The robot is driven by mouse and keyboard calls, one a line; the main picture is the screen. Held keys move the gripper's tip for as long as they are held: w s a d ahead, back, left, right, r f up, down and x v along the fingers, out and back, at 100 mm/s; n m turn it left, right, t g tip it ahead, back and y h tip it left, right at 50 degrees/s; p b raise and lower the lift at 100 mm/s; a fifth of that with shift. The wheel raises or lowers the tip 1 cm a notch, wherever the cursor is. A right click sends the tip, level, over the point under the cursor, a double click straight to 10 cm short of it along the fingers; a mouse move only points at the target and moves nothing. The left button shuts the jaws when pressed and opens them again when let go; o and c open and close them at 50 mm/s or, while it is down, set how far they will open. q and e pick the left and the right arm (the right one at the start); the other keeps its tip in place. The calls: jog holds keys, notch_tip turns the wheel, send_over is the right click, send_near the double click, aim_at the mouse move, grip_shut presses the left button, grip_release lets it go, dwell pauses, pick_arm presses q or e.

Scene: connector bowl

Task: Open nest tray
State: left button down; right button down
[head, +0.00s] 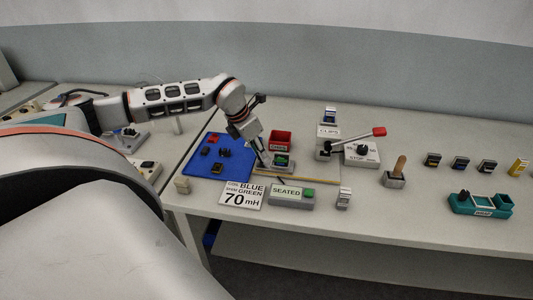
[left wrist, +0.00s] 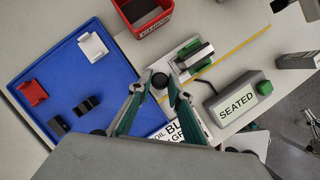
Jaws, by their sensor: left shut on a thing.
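The nest tray (left wrist: 168,60) is a pale plate bearing a green and grey nest (left wrist: 192,55), with a round black knob (left wrist: 159,80) at its near left. In the head view the nest (head: 281,160) sits below the red bin, partly behind my gripper. My left gripper (head: 264,162) reaches down at the left of the nest. In the left wrist view its two green-edged fingers (left wrist: 160,92) close around the knob from both sides. I cannot tell from these views how far the tray is slid. My right gripper is not in view.
The SEATED box (head: 290,199) and the 70 mH card (head: 241,195) lie in front. A red-tipped lever (head: 378,132) stands to the right.

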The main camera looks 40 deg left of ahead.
pick_arm(q)
jog(key=c, duration=1.9)
grip_release()
jog(key=v, duration=1.2)
jog(key=shift+f, duration=0.1)
